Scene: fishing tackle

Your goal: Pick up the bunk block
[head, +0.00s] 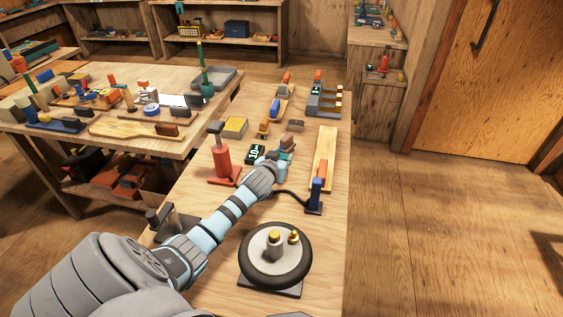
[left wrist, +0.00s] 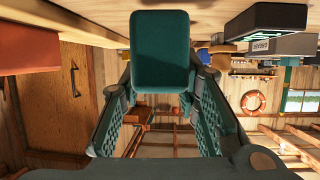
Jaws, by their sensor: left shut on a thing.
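The bunk block (left wrist: 162,48) looks like a dark teal block with rounded corners in the left wrist view. My left gripper (left wrist: 163,85) is shut on it, with one finger on each side. In the head view my left gripper (head: 280,160) is over the middle of the long bench, right of the red jack-like stand. A small brown piece (head: 288,142) shows at its tip; I cannot tell whether it is part of the held block. The gripper hides much of the block there. My right gripper is not in view.
The long bench (head: 222,265) holds the red stand (head: 222,160), a small black display (head: 256,153), a wooden board with a blue-handled tool (head: 317,192), and a wheel (head: 275,262) at the front. Several small tools lie farther back. A cluttered table (head: 165,75) stands at left.

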